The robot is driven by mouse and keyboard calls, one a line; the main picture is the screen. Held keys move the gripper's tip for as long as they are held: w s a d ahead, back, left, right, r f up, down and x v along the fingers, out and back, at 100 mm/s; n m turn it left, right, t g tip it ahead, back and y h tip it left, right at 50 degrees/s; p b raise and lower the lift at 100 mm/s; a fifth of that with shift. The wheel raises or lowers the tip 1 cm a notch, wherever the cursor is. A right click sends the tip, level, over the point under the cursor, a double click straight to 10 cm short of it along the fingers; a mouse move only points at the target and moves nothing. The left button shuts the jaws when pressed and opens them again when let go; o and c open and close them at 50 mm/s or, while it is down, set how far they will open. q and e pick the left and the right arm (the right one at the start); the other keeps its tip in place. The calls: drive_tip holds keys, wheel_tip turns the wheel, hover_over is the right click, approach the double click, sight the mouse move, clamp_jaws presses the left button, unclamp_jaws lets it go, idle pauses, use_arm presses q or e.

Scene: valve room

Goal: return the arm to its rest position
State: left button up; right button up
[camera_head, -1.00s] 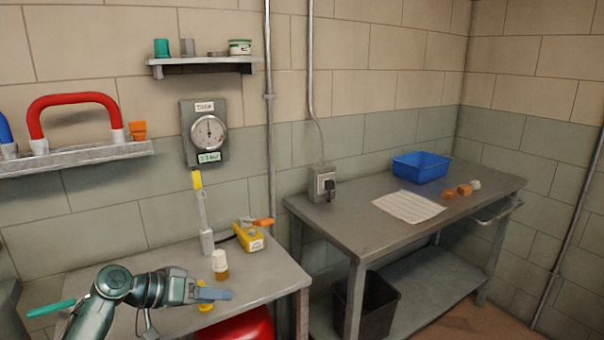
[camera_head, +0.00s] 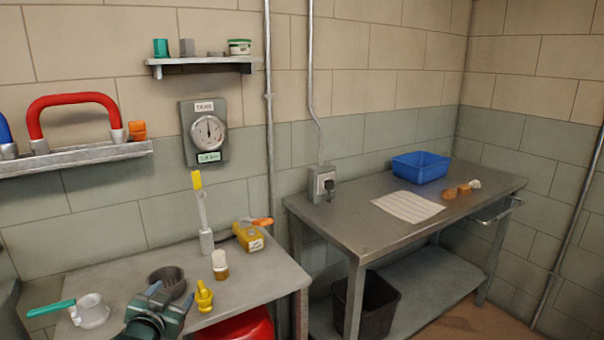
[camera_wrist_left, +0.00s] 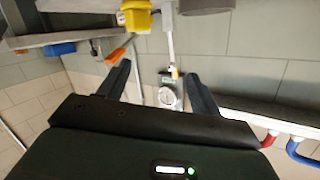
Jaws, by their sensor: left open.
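My left gripper (camera_head: 171,294) is at the bottom of the head view, over the near part of the left workbench (camera_head: 262,286). Its two fingers are apart with nothing visible between them. The left wrist view shows the same open fingers (camera_wrist_left: 158,86), with the wall and gauge behind the gap. A dark round cup (camera_head: 162,275) stands on the bench just beyond the gripper and is partly covered by it. A yellow fitting (camera_head: 204,297) stands to the gripper's right. A valve with a green handle (camera_head: 52,307) lies to its left. My right gripper shows in neither view.
A small white-capped jar (camera_head: 220,261), a yellow meter (camera_head: 249,238) and an upright yellow-tipped tool (camera_head: 203,215) stand farther back. The gauge (camera_head: 208,132) hangs above. The right table (camera_head: 372,232) holds a blue bin (camera_head: 421,166). Bare bench lies right of the fitting.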

use_arm(q)
drive_tip(key=s+d+f+g+h, duration=0.1)
drive_tip(key=s+d+f, duration=0.3)
drive_tip(key=s+f, duration=0.25)
drive_tip(key=s+d+f+g+h, duration=0.1)
drive_tip(key=s+d+f, duration=0.35)
drive_tip(key=s, duration=0.35)
drive_tip(key=s+d+f+g, duration=0.1)
drive_tip(key=s+d+f, duration=0.1)
drive_tip(key=s, duration=0.7)
drive_tip(key=s+d+f+g+h, duration=0.1)
drive_tip(key=s+d, duration=0.3)
drive_tip(key=s, duration=0.5)
drive_tip(key=shift+d+f+n+g, duration=0.25)
drive_tip(key=shift+f+n+g, duration=0.05)
drive_tip(key=shift+f+g, duration=0.2)
